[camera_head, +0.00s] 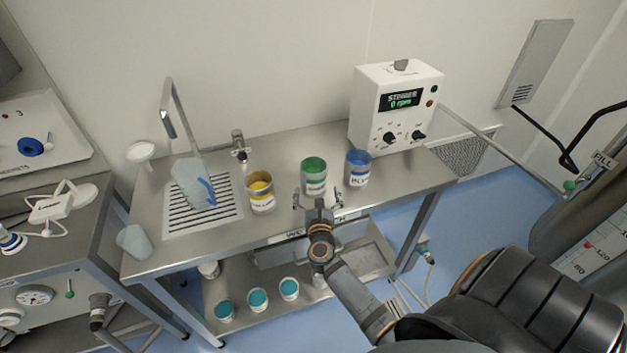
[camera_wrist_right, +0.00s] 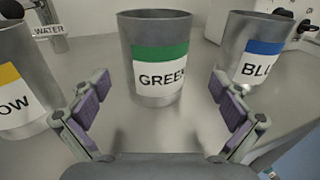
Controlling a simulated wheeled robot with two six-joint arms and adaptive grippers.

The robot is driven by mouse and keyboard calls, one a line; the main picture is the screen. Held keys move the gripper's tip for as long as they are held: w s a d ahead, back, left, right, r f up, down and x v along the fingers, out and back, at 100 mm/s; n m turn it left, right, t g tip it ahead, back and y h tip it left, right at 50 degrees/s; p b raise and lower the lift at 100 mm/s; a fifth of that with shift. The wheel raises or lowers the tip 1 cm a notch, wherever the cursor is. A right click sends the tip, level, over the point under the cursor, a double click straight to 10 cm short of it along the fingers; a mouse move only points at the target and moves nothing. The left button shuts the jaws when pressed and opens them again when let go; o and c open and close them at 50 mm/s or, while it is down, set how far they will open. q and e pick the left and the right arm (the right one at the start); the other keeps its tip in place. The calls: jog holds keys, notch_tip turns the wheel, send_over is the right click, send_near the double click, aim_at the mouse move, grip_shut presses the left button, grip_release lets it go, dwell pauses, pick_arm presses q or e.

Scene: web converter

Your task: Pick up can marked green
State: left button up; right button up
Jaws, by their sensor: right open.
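The can marked green (camera_head: 314,178) stands upright on the steel bench between the yellow and blue cans. In the right wrist view the can (camera_wrist_right: 158,60) shows a green and white label reading "GREEN" and stands straight ahead, just beyond the fingertips. My right gripper (camera_head: 320,208) is at the bench's front edge, right in front of this can. In the wrist view its purple-padded fingers (camera_wrist_right: 160,97) are spread wide with nothing between them. The can's lower part is partly hidden by the gripper in the head view. My left gripper is not in view.
The yellow can (camera_head: 261,192) stands left and the blue can (camera_head: 357,168) close on the right. A stirrer box (camera_head: 396,108) is behind. A jug (camera_head: 192,182) sits on the drain grid. Several teal-topped pots (camera_head: 258,299) are on the shelf below.

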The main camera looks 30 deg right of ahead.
aim_at(314, 187)
jog(key=x, duration=0.2)
jog(key=p+x, duration=0.1)
jog(key=x, duration=0.2)
jog(key=shift+w+a+f, duration=0.2)
jog(key=shift+w+a, duration=0.1)
jog(key=shift+s+r, duration=0.1)
jog(key=shift+s, duration=0.05)
jog(key=shift+c, duration=1.3)
jog(key=c, duration=1.3)
